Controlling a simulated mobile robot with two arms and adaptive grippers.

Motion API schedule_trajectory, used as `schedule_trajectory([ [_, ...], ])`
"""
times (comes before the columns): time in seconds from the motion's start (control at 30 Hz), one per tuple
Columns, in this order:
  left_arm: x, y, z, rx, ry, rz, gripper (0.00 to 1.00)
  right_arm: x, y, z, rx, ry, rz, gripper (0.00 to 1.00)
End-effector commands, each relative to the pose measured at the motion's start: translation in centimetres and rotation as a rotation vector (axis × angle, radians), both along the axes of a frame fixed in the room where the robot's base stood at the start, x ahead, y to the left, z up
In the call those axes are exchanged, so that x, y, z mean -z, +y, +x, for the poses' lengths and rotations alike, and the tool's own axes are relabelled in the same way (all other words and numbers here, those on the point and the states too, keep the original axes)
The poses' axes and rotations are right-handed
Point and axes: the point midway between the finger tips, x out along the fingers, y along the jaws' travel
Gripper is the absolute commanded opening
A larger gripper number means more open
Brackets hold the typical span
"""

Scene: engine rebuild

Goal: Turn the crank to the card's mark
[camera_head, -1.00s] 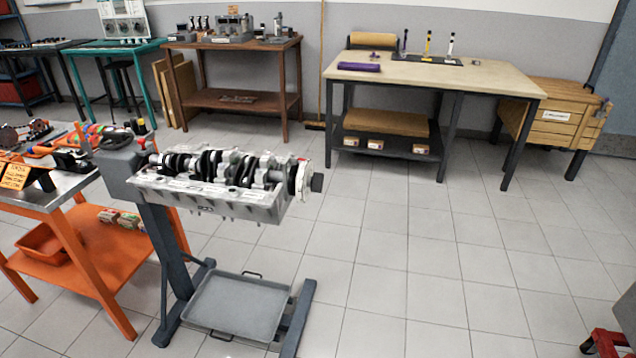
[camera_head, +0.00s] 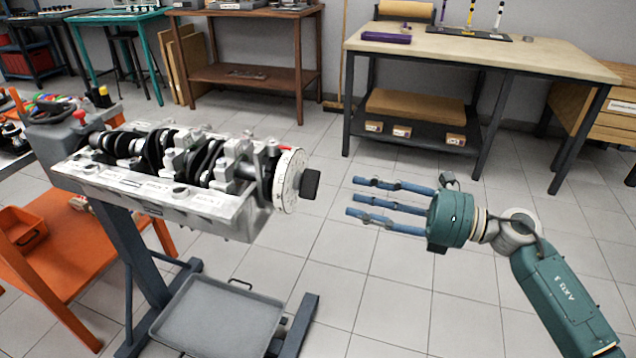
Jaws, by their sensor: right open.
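The crank (camera_head: 207,153) lies in the upturned engine block (camera_head: 150,192), which is held on a grey stand. At its right end is a pale round disc (camera_head: 287,180) with marks around its rim and a red spot near its top. A dark square-ended knob (camera_head: 311,184) sticks out of the disc's centre. My right gripper (camera_head: 362,199) is open and empty, its blue fingers pointing left toward the knob, with a clear gap between them. The disc's marks are too small to read. I cannot make out the card. My left gripper is out of view.
A grey drip tray (camera_head: 222,318) sits low on the stand. An orange bench (camera_head: 62,275) stands at the left. A pale-topped workbench (camera_head: 470,56) stands behind my right arm, and a brown table (camera_head: 245,50) is at the back. Tiled floor is open between.

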Motion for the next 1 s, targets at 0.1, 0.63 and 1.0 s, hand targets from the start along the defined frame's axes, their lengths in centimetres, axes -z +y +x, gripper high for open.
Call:
schedule_trajectory([
  [0.1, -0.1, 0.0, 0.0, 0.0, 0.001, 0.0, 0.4, -0.1, 0.7, -0.4, -0.021, -0.027, -0.027, 0.41],
  [0.63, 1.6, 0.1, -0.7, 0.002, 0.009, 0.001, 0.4, -0.2, 9.0, 2.4, -0.017, -0.024, -0.021, 0.41],
  [1.0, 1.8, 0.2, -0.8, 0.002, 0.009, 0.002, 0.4, -0.1, 10.5, 2.9, -0.016, -0.022, -0.022, 0.41],
])
